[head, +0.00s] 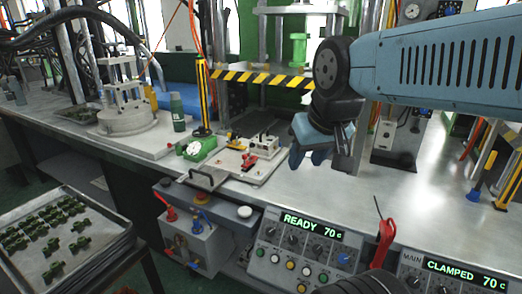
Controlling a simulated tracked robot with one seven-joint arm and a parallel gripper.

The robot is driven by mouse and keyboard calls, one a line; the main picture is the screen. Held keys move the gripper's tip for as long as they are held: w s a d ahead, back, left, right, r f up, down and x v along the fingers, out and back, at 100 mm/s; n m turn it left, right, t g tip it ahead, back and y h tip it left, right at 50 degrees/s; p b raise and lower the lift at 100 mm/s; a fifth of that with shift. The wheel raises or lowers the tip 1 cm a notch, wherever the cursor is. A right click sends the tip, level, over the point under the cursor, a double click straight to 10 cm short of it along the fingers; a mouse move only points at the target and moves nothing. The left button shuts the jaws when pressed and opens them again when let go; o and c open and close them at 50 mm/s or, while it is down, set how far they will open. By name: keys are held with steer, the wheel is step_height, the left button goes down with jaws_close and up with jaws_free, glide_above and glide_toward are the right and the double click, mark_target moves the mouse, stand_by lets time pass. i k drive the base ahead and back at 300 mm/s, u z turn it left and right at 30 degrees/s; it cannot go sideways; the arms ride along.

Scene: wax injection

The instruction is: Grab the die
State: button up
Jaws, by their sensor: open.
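A small pale metal block (263,147), which looks like the die, sits on a flat metal plate (232,172) in front of the press. A red clamp-like part (249,161) stands close in front of it. My gripper (308,158) hangs above the bench, a little to the right of the block in the picture. Its blue fingers point down, open, and I see nothing between them. The wrist partly hides the fingers, and I cannot tell their exact height above the bench.
A yellow-black striped bar (256,78) crosses behind. Control panels (297,252) line the front edge. A tray of green parts (92,262) is at lower left.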

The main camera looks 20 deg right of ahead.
mark_target(266, 147)
steer(key=k, duration=1.15)
steer(key=u, duration=0.25)
steer(key=i, duration=0.5)
steer(key=u, duration=0.75)
steer(key=i, duration=1.7)
steer(key=z, duration=0.75)
steer(key=k, duration=0.9)
steer(key=z, duration=0.2)
steer(key=i, duration=0.9)
steer(key=u, duration=0.1)
